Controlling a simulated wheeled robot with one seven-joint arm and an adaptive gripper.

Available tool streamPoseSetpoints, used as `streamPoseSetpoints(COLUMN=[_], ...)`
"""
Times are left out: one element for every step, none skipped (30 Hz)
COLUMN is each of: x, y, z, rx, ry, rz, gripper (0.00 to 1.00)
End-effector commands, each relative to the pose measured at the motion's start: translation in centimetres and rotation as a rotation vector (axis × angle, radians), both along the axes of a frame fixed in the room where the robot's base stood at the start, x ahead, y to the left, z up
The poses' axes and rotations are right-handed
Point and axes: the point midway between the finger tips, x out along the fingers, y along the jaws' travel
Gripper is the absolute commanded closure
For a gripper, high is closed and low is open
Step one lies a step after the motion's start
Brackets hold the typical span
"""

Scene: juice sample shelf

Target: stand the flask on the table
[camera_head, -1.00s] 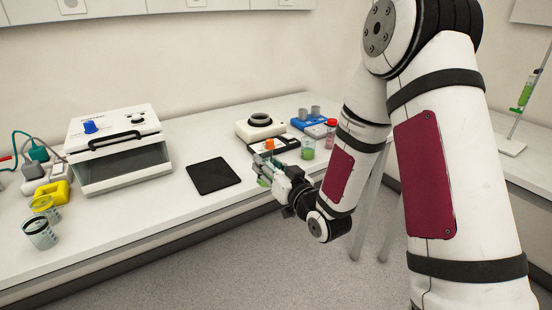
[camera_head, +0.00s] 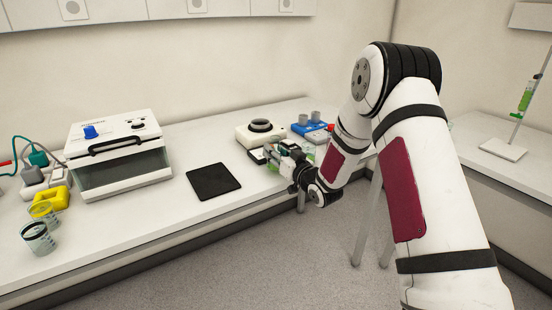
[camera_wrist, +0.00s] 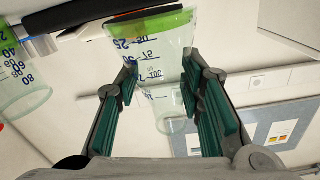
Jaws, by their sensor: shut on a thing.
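The flask (camera_wrist: 160,55) is a clear graduated vessel with dark scale marks and green liquid, close up in the wrist view. My gripper (camera_wrist: 160,90) is shut on it, a finger on either side. The wrist picture appears upside down, with the green liquid at the top. The flask is small and partly hidden by the fingers there. I cannot tell whether its base touches the white table (camera_head: 140,215).
A graduated beaker (camera_wrist: 22,75) is beside the flask in the wrist view. A black pad (camera_head: 213,180) lies to the left, with bare table around it. A white box (camera_head: 118,155) stands farther left.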

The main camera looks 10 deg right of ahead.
Motion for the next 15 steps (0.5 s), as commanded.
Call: streamPoseSetpoints(x=[0.0, 0.0, 0.0, 0.0, 0.0, 0.0, 0.0, 0.0, 0.0, 0.0, 0.0, 0.0, 0.0, 0.0, 0.0], y=[0.1, 0.0, 0.0, 0.0, 0.0, 0.0, 0.0, 0.0, 0.0, 0.0, 0.1, 0.1, 0.1, 0.1, 0.0], z=[-1.1, -1.4, -1.8, -2.0, -2.1, -2.2, -2.1, -2.1, -2.1, -2.1, -2.1, -2.1, -2.2, -2.3, -2.5], rx=[0.001, 0.001, 0.002, 0.001, 0.001, 0.001, 0.001, 0.001, 0.001, 0.001, 0.001, 0.001, 0.001, 0.000, 0.000], ry=[0.003, 0.002, 0.001, 0.000, -0.001, -0.002, -0.002, -0.002, -0.002, -0.002, -0.002, -0.002, -0.002, -0.001, -0.001], rz=[0.001, 0.000, 0.000, 0.000, 0.000, 0.000, 0.000, 0.001, 0.000, 0.000, 0.001, 0.000, 0.000, 0.000, 0.000], gripper=[1.00, 1.00, 1.00, 1.00, 1.00, 1.00, 1.00, 1.00, 1.00, 1.00, 1.00, 1.00, 1.00, 1.00, 1.00])
